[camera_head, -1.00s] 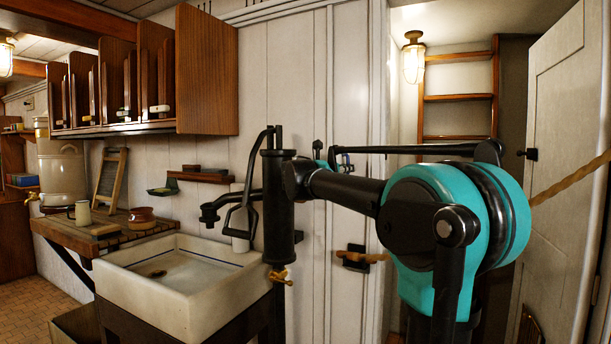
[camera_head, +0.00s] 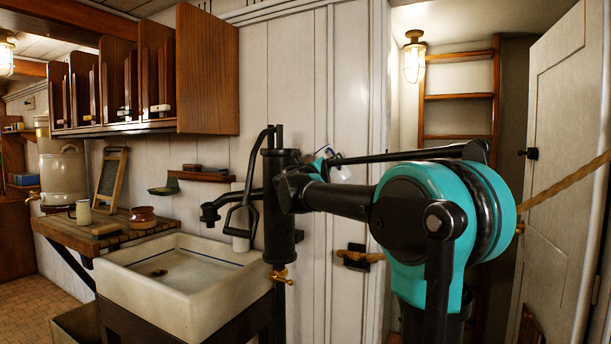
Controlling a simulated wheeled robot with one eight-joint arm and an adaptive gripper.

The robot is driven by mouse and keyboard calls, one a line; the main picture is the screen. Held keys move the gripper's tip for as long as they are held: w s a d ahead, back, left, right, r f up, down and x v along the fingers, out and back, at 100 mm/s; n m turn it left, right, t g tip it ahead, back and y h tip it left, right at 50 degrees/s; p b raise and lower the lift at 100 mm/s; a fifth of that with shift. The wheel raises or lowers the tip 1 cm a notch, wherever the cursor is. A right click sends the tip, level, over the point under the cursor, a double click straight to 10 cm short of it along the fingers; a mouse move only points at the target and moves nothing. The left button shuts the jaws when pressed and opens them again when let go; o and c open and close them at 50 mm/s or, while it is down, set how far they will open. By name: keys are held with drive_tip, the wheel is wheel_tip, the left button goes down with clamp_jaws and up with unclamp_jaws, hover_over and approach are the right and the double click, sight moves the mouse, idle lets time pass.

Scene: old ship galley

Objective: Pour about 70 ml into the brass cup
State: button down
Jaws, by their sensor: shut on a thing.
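My arm reaches in from the right, and its link partly hides my gripper (camera_head: 322,166) in front of the white plank wall. My gripper is shut on a small whitish thing (camera_head: 342,172) with a blue edge. Only part of it shows, so I cannot tell its shape, its contents or exactly how it is tilted. I cannot pick out a brass cup with certainty. A cream mug (camera_head: 84,212) and a brown pot (camera_head: 142,217) stand on the wooden drainboard (camera_head: 128,234) at the left, far from my gripper.
A white sink (camera_head: 190,302) stands at centre left. A stoneware crock (camera_head: 62,172) is at the far left. An open door (camera_head: 565,150) is at the right.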

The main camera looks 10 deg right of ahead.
sight(328, 150)
drive_tip(key=n, duration=0.2)
drive_tip(key=shift+w+a+n+t, duration=0.15)
drive_tip(key=shift+a+n+t, duration=0.15)
drive_tip(key=shift+t, duration=0.1)
drive_tip(key=shift+a+n+t+y, duration=0.1)
drive_tip(key=shift+n+t+y, duration=0.3)
drive_tip(key=shift+n+t, duration=0.6)
drive_tip(key=shift+w+a+r+n+t+y, duration=0.1)
drive_tip(key=shift+a+r+n+t+y, duration=0.1)
drive_tip(key=shift+r+n, duration=0.45)
drive_tip(key=shift+w+a+r+n+t+y, duration=0.1)
drive_tip(key=shift+r+n+t, duration=0.1)
drive_tip(key=shift+n, duration=1.15)
drive_tip(key=shift+w+a+f+n+t+y, duration=0.1)
drive_tip(key=shift+a+f+n+t+y, duration=0.1)
drive_tip(key=shift+n+t+y, duration=0.4)
drive_tip(key=shift+a+r+n, duration=0.1)
drive_tip(key=shift+n, duration=0.2)
drive_tip(key=shift+w+a+r+n+t, duration=0.3)
drive_tip(key=shift+a+n+t, duration=0.15)
drive_tip(key=shift+n, duration=0.25)
drive_tip(key=shift+w+a+r+n+t+y, duration=0.15)
drive_tip(key=shift+a+r+n+t+y, duration=0.15)
drive_tip(key=shift+a+n+t+y, duration=0.4)
